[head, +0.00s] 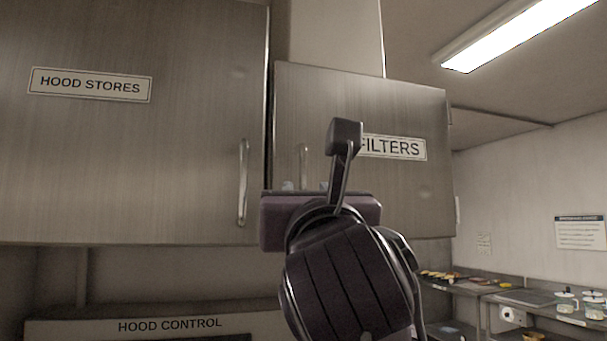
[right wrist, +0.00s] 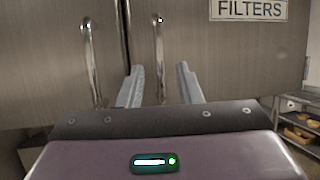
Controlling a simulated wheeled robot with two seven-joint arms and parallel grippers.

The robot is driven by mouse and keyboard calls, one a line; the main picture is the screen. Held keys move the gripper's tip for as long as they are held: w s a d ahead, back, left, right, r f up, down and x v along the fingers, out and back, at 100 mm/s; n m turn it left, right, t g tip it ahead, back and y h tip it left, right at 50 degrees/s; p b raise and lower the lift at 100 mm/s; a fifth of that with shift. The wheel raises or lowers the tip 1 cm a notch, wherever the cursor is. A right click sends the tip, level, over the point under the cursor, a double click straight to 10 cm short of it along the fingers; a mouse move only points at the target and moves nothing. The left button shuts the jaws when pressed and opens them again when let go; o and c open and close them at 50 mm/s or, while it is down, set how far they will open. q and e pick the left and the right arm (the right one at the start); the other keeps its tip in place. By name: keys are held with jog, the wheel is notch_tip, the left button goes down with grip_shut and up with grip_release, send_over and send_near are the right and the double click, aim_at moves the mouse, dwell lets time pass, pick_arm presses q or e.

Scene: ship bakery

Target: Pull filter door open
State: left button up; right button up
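The filter door (head: 420,195) is a brushed metal cabinet door with a FILTERS label (head: 400,148). It looks shut; it also fills the right of the right wrist view (right wrist: 245,60). Its upright bar handle (head: 303,160) is near its left edge. My right gripper (head: 305,186) is in front of the door's lower left part. In the right wrist view, its two fingers (right wrist: 159,84) are spread apart, with the handle (right wrist: 160,50) showing between them, its lower part low in the gap. I see no contact with either finger. My left gripper is not in view.
The HOOD STORES door (head: 140,150) is shut on the left, its handle (head: 242,183) close to the filter door's edge. A HOOD CONTROL panel (head: 100,327) lies below. Shelves (head: 465,287) with food and dishes stand at the right. A ceiling lamp (head: 515,32) hangs upper right.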

aim_at(304, 185)
jog(key=p+x, duration=0.2)
jog(key=x, duration=0.2)
jog(key=shift+w+r, duration=0.1)
jog(key=shift+r, duration=0.05)
jog(key=shift+w+p, duration=0.4)
jog(key=shift+w, duration=0.05)
grip_shut()
